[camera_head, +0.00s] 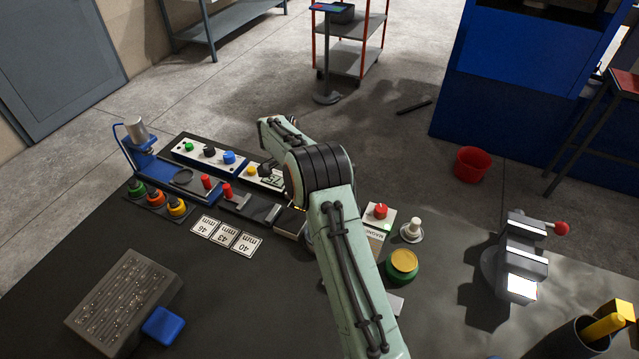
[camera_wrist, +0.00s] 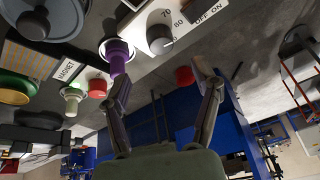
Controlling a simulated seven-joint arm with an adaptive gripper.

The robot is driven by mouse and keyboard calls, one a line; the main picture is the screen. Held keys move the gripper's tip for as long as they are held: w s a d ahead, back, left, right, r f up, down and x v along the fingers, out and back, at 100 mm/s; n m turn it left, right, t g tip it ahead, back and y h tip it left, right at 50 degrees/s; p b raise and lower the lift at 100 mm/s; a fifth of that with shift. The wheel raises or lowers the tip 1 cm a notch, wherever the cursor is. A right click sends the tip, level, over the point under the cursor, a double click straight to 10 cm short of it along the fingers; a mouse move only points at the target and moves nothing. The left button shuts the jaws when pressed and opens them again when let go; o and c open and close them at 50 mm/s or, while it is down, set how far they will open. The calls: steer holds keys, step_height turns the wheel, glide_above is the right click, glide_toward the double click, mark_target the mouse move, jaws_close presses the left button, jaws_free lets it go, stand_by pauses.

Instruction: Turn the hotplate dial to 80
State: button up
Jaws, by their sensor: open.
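My gripper (camera_wrist: 163,82) is open and empty. Its two fingers point towards the panel, one on each side of the dial in the picture, and I see no contact. Where the dial's pointer stands is too small to tell. In the head view my arm covers the dial and the gripper.
The bench front is partly clear.

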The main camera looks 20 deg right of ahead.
steer(key=v, duration=0.4)
stand_by(0.3)
step_height(320, 180, up, 14)
steer(key=t, duration=0.3)
steer(key=s+a+r+n, duration=0.1)
steer(key=s+r, duration=0.7)
steer(key=s+a+n+y, duration=0.1)
steer(key=s+a+n, duration=0.15)
steer(key=s, duration=0.55)
steer(key=s+a+n+y, duration=0.2)
steer(key=s+n, duration=0.1)
steer(key=s, duration=0.5)
steer(key=s+a+f+n+g+y, duration=0.1)
steer(key=s+f+n, duration=0.3)
steer(key=s, duration=0.4)
steer(key=s+a+f+n+g, duration=0.3)
steer(key=s+f+n+g, duration=0.1)
steer(key=s+f, duration=0.3)
steer(key=shift+s+a+n+y, duration=0.3)
steer(key=shift+s+n+y, duration=0.15)
steer(key=shift+n, duration=0.1)
